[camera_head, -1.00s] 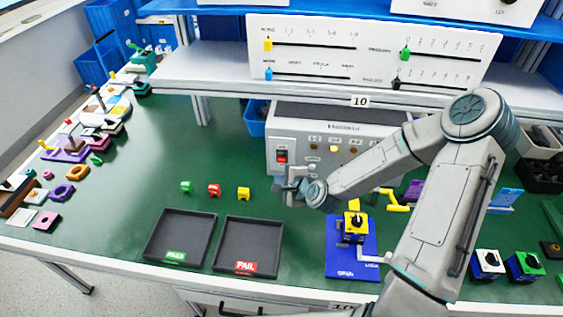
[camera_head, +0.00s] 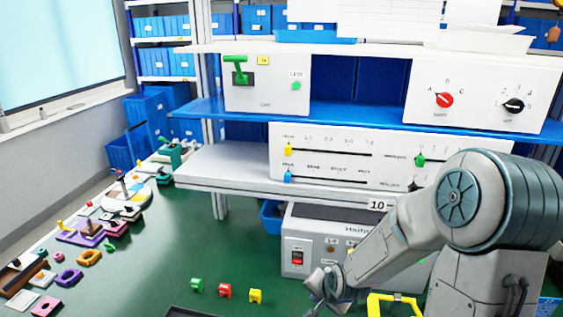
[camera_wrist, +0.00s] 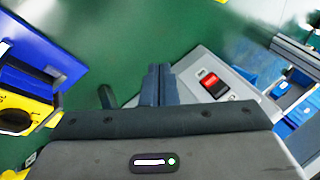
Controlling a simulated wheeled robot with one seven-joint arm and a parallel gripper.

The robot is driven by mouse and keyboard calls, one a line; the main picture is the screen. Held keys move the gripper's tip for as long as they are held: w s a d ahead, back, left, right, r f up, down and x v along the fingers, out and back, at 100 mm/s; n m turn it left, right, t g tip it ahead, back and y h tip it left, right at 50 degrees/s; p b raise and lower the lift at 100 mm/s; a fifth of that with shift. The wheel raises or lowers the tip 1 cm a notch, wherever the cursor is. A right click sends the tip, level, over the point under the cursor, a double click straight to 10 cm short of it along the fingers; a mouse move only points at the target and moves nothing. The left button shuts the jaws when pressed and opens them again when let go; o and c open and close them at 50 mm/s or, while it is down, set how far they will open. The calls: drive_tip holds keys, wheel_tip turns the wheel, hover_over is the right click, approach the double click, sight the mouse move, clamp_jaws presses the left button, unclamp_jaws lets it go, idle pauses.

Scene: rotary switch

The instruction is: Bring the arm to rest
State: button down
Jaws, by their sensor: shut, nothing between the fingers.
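My gripper (camera_head: 325,285) hangs low in front of the grey test box (camera_head: 297,225), left of my bent arm. In the wrist view its two fingers (camera_wrist: 158,85) lie together with nothing between them. The red rocker switch (camera_wrist: 212,84) of the test box shows to the right of the fingers, apart from them. A yellow block with a black knob (camera_wrist: 15,121) sits on a blue fixture (camera_wrist: 45,52) at the left of the wrist view.
A lower shelf panel with sliders (camera_head: 330,170) stands behind my arm. Above it is a panel with a red knob (camera_head: 444,100) and a black knob (camera_head: 513,106). Green, red (camera_head: 225,291) and yellow small blocks lie on the green table.

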drive_tip(key=s+d+r+n+g+h, duration=0.1)
drive_tip(key=s+d+r+n, duration=0.2)
drive_tip(key=s+r, duration=0.6)
drive_tip(key=s+d+r+n+g+h, duration=0.1)
drive_tip(key=s+r+n, duration=0.3)
drive_tip(key=s+r, duration=0.6)
drive_tip(key=shift+d+r+n+h, duration=0.2)
drive_tip(key=shift+d+n+h, duration=0.1)
drive_tip(key=shift+d, duration=0.6)
